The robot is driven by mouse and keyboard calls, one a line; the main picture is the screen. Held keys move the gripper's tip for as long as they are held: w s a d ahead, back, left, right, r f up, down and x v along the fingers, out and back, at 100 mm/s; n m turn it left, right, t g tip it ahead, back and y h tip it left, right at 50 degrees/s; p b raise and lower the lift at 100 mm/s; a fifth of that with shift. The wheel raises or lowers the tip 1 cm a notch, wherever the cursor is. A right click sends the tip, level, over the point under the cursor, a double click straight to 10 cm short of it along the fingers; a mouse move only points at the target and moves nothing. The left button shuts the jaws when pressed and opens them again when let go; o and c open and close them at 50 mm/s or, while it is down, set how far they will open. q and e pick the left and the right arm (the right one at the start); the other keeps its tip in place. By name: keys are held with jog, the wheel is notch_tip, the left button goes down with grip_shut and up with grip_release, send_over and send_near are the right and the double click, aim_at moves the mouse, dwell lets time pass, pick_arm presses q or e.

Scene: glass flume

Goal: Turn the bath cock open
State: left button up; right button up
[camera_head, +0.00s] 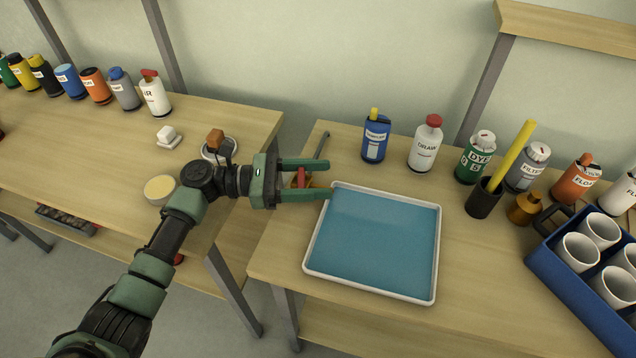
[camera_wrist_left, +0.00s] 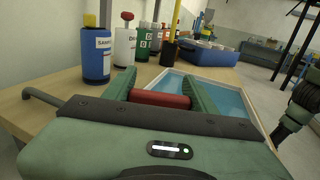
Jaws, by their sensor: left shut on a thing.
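The bath cock's red handle (camera_head: 301,178) stands at the left edge of the right-hand table, beside a shallow white-rimmed bath (camera_head: 371,287) of blue liquid. A little brass-coloured body shows under the handle, mostly hidden by the fingers. My left gripper (camera_head: 328,178) reaches in from the left with one finger on each side of the handle. In the left wrist view the red handle (camera_wrist_left: 160,98) lies crosswise between the green fingers, and the gripper is shut on it. I cannot tell the cock's angle exactly. My right gripper is not in view.
A bent grey pipe (camera_head: 322,145) rises just behind the cock. A blue bottle (camera_head: 376,138) and a white bottle (camera_head: 426,144) stand behind the bath. A blue crate of white cups (camera_head: 590,310) is at the right. A gap separates the two tables.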

pick_arm(q)
jog(key=shift+s+a+m+g+b, duration=0.1)
jog(key=shift+m+g+b, duration=0.4)
jog(key=shift+g, duration=0.4)
jog(key=shift+s+a+m+g+b, duration=0.1)
jog(key=shift+m+g+b, duration=0.25)
jog(key=shift+m+g, duration=0.4)
jog(key=shift+g, duration=0.25)
jog(key=o, duration=1.4)
jog(key=shift+c, duration=0.2)
jog(key=w+a+b, duration=0.1)
jog(key=a, duration=0.6)
jog(key=shift+w+a+b, duration=0.2)
jog(key=shift+a+b, duration=0.1)
jog(key=shift+a, duration=0.05)
jog(key=shift+r, duration=0.1)
